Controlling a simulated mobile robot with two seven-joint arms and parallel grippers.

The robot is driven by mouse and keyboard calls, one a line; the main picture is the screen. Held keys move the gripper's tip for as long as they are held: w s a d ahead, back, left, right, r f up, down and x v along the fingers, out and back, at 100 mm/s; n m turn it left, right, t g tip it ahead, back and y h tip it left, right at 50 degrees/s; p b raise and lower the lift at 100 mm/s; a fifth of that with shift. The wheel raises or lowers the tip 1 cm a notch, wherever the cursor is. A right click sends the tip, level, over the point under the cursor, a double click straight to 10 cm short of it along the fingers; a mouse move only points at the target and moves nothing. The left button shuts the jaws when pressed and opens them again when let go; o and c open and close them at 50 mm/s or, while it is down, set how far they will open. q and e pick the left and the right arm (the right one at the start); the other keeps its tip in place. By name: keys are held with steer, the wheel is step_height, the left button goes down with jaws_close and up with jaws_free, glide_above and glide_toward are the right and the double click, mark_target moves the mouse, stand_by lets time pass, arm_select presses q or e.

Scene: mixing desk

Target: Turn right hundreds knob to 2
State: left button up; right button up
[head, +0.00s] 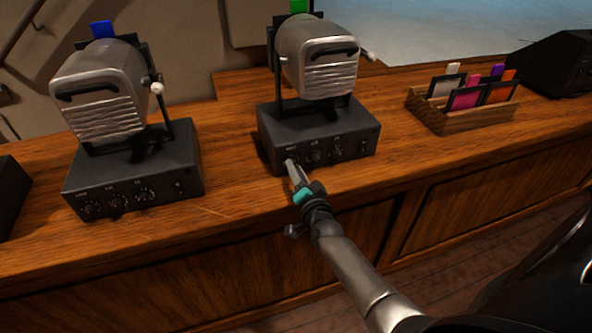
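The right device (268,124) is a black box on the wooden desk with a grey, ribbed lamp-like head (310,55) above it. Its sloping front panel has a row of small knobs, among them a middle knob (313,156) and another knob (337,151). My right gripper (291,165) reaches up from the lower right, its fingertips at the leftmost knob. The gripper largely hides that knob. I cannot tell whether the fingers are closed on it, and the dial marks are too small to read. My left gripper is not in view.
A similar left device (75,179) with a blue tab (103,29) stands to the left. A wooden card holder (470,121) with coloured cards is at the right, near a black box (565,65). The desk (232,165) between the two devices is clear.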

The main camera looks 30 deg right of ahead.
steer(key=o, duration=0.4)
steer(key=shift+c, duration=0.2)
steer(key=shift+s, duration=0.1)
steer(key=p+v, duration=0.3)
steer(key=v, duration=1.2)
steer(key=s+a+f+n+g+y, duration=0.2)
steer(key=s+a+f+n, duration=0.15)
steer(key=f, duration=0.45)
steer(key=s+a+f+n+g+y, duration=0.1)
steer(key=s+a+f+n+g, duration=0.2)
steer(key=f, duration=0.4)
steer(key=s+a+f+n+g+y, duration=0.2)
steer(key=s+f, duration=0.2)
steer(key=f, duration=0.4)
steer(key=s+f+n+g, duration=0.3)
steer(key=s+f, duration=0.3)
steer(key=s, duration=0.5)
steer(key=s+f+n+g, duration=0.3)
steer(key=s+f+g, duration=0.3)
steer(key=s, duration=0.6)
steer(key=shift+a+n, duration=0.35)
steer(key=shift+a, duration=0.1)
